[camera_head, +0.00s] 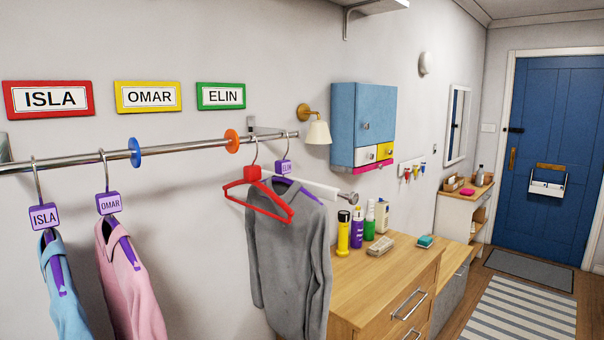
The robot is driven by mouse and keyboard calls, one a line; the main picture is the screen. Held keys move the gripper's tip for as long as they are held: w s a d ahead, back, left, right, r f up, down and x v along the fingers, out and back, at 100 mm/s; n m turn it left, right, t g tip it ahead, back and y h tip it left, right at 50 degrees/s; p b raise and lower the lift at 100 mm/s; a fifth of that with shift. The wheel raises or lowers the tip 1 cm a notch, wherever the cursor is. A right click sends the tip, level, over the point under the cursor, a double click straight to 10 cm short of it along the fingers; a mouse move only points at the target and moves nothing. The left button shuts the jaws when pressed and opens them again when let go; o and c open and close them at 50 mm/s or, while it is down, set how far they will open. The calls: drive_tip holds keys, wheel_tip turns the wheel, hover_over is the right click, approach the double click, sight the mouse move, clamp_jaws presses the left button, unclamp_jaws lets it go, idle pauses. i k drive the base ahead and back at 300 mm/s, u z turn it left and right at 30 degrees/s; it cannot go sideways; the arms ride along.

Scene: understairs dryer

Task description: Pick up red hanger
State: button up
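The red hanger (277,211) hangs by its metal hook from the steel rail (190,146), near the rail's right end. It is empty and has a red block under its hook. It overlaps the purple hanger (299,188) with the ELIN tag, which bears a grey long-sleeved shirt (291,260). The red hanger is in front of the top of that shirt; I cannot tell whether they touch. My gripper is not in view.
Blue (59,251) and pink (129,275) garments hang farther left, tagged ISLA and OMAR. A wooden dresser (381,285) with several bottles stands right of the shirt. Floor shows toward the blue door (553,150).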

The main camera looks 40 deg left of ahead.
sight(252, 172)
drive_tip(key=i, duration=2.65)
drive_tip(key=u, duration=3.5)
